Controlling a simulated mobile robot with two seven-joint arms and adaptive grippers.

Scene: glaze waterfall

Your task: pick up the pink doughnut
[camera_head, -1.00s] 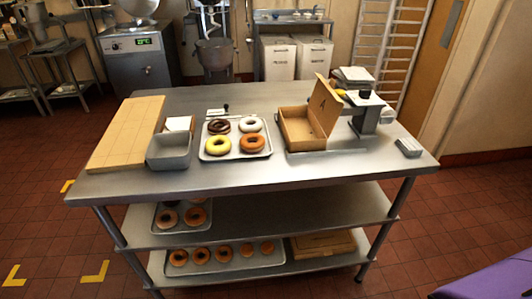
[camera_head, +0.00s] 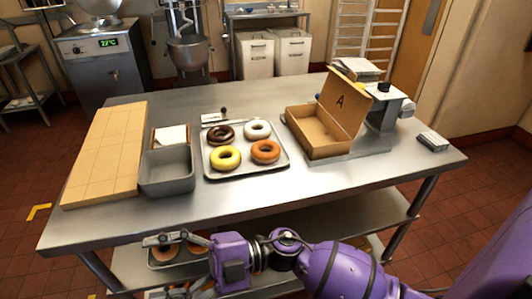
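I see no doughnut that is clearly pink. A metal tray (camera_head: 246,174) on the table holds a chocolate-brown doughnut (camera_head: 211,138), a white doughnut (camera_head: 248,131), a yellow doughnut (camera_head: 215,161) and an orange doughnut (camera_head: 256,157). My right gripper (camera_head: 162,264) reaches in from the right, in front of and below the table's front edge. Its fingers point left and are apart, with nothing held between them. Behind them, doughnuts on a lower shelf are partly hidden. My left gripper is out of view.
On the steel table (camera_head: 330,187) are a wooden board (camera_head: 105,160), a grey bin (camera_head: 167,184), an open cardboard box (camera_head: 318,146) marked "A" and a scale-like device (camera_head: 384,115). The front right tabletop is clear. Lower shelves (camera_head: 300,222) lie beneath.

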